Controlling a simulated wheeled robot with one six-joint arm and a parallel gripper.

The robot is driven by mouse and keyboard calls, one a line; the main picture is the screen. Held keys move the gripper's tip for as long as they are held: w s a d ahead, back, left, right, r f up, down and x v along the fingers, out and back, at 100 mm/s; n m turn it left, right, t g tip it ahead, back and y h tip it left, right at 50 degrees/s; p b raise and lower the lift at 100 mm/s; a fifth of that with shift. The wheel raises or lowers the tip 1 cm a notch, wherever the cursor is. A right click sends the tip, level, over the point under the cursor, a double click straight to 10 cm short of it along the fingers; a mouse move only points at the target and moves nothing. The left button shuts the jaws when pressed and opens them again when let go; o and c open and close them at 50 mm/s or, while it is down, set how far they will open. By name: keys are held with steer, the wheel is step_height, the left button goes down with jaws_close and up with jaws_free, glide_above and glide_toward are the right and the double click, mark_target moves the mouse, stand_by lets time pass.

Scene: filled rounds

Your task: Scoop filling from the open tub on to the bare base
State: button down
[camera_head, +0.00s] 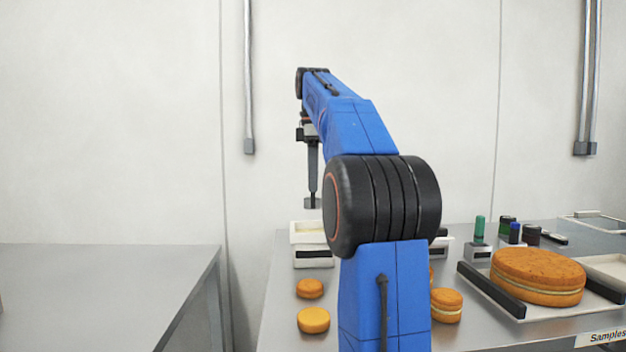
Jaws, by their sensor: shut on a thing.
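My gripper (311,139) is up in the air left of my blue arm, small and partly hidden. It is shut on a grey scoop-like tool (313,172) that hangs straight down. The tool's lower end is above a white open tub (300,236) with pale filling inside, apart from it. A yellow round (313,321), which looks like the bare base, lies at the table's front left. A browner round (310,288) lies just behind it. My arm hides part of the table.
A small filled round (446,306) is right of my arm. A large filled round (538,278) sits on a tray with black side bars (491,290). A green-topped thing (479,229) and several dark cylinders stand behind. A bare grey table (100,295) is at left, across a gap.

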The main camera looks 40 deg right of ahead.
mark_target(313, 209)
steer(key=shift+f, duration=5.4)
steer(key=shift+r, duration=4.3)
steer(key=shift+d, duration=0.1)
